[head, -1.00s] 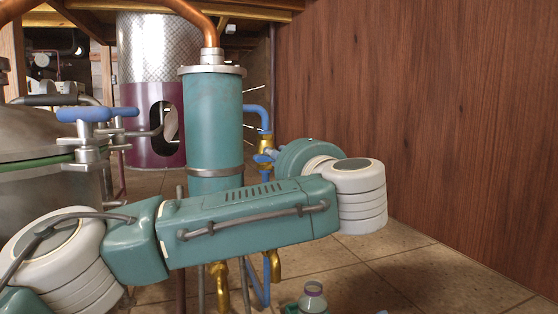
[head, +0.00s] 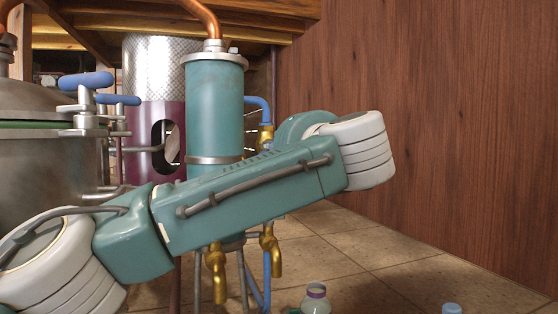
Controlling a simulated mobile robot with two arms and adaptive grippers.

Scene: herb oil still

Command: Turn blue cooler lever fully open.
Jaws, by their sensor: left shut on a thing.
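The cooler (head: 215,105) is an upright teal cylinder with a copper pipe on top. A blue pipe (head: 261,104) leaves its right side and runs down to a brass valve (head: 266,136). The blue lever at this valve is hidden behind my left arm and wrist. My left arm crosses in front of the cooler, and its wrist bends back toward the valve. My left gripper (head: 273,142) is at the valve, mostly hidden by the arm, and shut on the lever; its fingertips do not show. My right gripper is not in view.
A metal pot (head: 50,165) with blue-handled clamps (head: 86,82) stands at left. Brass taps (head: 216,270) hang below the cooler. A bottle (head: 316,298) and a blue cap (head: 452,309) are at the bottom edge.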

